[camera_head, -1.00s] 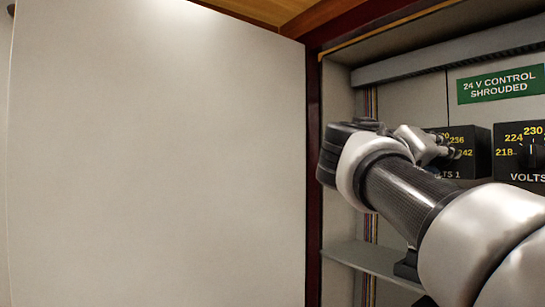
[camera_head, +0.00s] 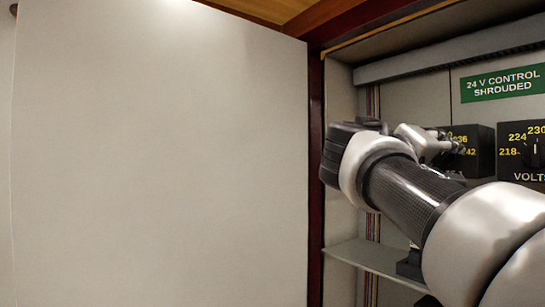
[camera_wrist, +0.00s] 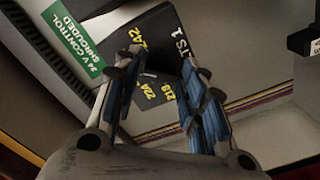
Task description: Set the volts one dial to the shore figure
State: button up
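The volts one dial is a black box (camera_head: 480,140) with yellow figures in the cabinet, partly hidden behind my gripper (camera_head: 447,143). The figures 236 and 242 show only in part in the head view. In the wrist view the dial box (camera_wrist: 168,30) is tilted, with "TS 1" of its label and the figures 242, 218 and 224 showing. My gripper (camera_wrist: 166,72) has its two blue-padded fingers apart, one each side of the dial's dark middle. I cannot tell whether they touch the knob. No written shore figure is in view.
A second volts dial (camera_head: 532,150) stands close to the right. A green "24 V CONTROL SHROUDED" sign (camera_head: 503,83) is above. A grey shelf (camera_head: 365,262) lies below, and a large pale panel (camera_head: 160,150) fills the left. Coloured wires (camera_wrist: 262,98) run beside the dial.

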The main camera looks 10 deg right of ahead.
jog(key=shift+o, duration=1)
jog(key=v, duration=1.2)
notch_tip(320, 180, down, 17)
jog(key=s+n+y+b, duration=0.2)
jog(key=n+y+b, duration=0.1)
jog(key=y, duration=0.2)
jog(key=s+a+f+y+b, duration=0.1)
jog(key=s+a+f+y, duration=0.3)
jog(key=f, duration=0.8)
jog(key=s+a+f+g+y+b, duration=0.1)
jog(key=s+a+f, duration=0.4)
jog(key=f, duration=0.7)
jog(key=s+a+f+g+y+b, duration=0.1)
jog(key=s+a+f+y, duration=0.3)
jog(key=f, duration=0.8)
jog(key=a+y+b, duration=0.1)
jog(key=a+y, duration=0.1)
jog(key=shift+s+a+y, duration=0.2)
jog(key=shift+a+y, duration=0.1)
